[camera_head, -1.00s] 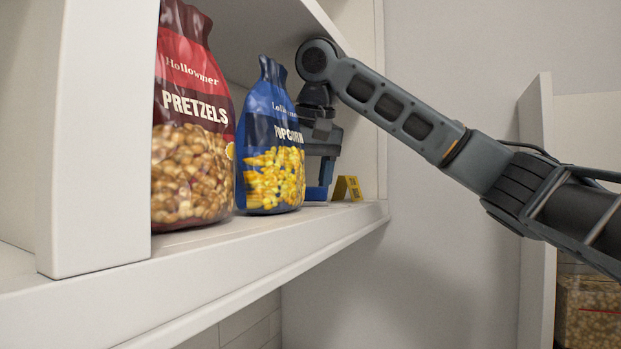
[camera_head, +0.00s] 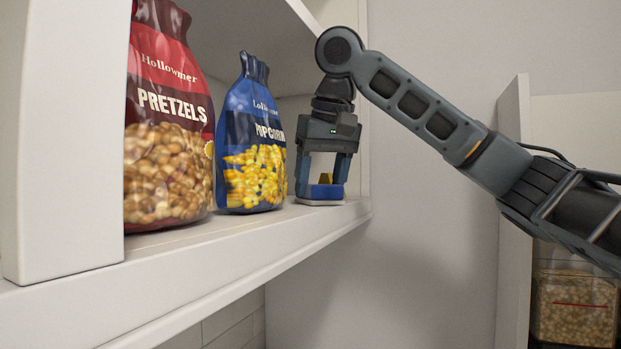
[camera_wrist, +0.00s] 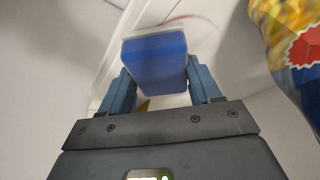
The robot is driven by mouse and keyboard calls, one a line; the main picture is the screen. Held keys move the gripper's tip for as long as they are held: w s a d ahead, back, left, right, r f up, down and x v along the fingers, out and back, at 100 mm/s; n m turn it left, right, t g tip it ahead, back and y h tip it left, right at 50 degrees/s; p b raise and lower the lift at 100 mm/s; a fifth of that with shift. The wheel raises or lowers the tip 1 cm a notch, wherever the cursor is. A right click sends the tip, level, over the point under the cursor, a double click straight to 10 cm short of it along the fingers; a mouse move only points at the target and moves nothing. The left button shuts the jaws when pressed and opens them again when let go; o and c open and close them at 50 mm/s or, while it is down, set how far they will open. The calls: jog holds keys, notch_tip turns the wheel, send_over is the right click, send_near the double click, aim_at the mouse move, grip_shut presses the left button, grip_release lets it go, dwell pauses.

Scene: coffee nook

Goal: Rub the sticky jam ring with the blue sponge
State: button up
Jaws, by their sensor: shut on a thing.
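My gripper (camera_head: 322,184) is shut on the blue sponge (camera_head: 325,192), with one finger on each side of it. The sponge has a pale layer underneath and sits low, seemingly against the shelf top near its front right end. The wrist view shows the sponge (camera_wrist: 155,62) between the fingertips of my gripper (camera_wrist: 160,78). A faint reddish arc, which looks like part of the jam ring (camera_wrist: 182,18), shows just beyond the sponge in the wrist view. The rest of the ring is hidden, and I cannot make it out in the head view.
A blue popcorn bag (camera_head: 252,150) stands close to the left of my gripper, with a red pretzel bag (camera_head: 168,130) further left. The white shelf (camera_head: 200,262) ends in an open front edge.

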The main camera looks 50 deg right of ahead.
jog(key=shift+s+d+f, duration=0.1)
jog(key=shift+s+d, duration=0.05)
jog(key=shift+s, duration=0.3)
jog(key=shift+s+d+f, duration=0.1)
jog(key=shift+s+d, duration=0.05)
jog(key=shift+s, duration=0.3)
jog(key=shift+s+a+r+p, duration=0.1)
jog(key=shift+s+a+p, duration=0.15)
jog(key=shift+a, duration=0.35)
jog(key=shift+s+a+r+p, duration=0.1)
jog(key=shift+s+a, duration=0.1)
jog(key=shift+a, duration=0.35)
jog(key=shift+w+a+f, duration=0.1)
jog(key=shift+w+a, duration=0.25)
jog(key=shift+w, duration=0.55)
jog(key=shift+w+a+f, duration=0.1)
jog(key=shift+w+a, duration=0.2)
jog(key=shift+w, duration=0.55)
jog(key=shift+w+a, duration=0.35)
jog(key=shift+w, duration=0.55)
jog(key=shift+w+a+r, duration=0.1)
jog(key=shift+w+a, duration=0.1)
jog(key=shift+w, duration=0.35)
jog(key=shift+w+a, duration=0.2)
jog(key=shift+w, duration=0.35)
jog(key=shift+w+r, duration=0.1)
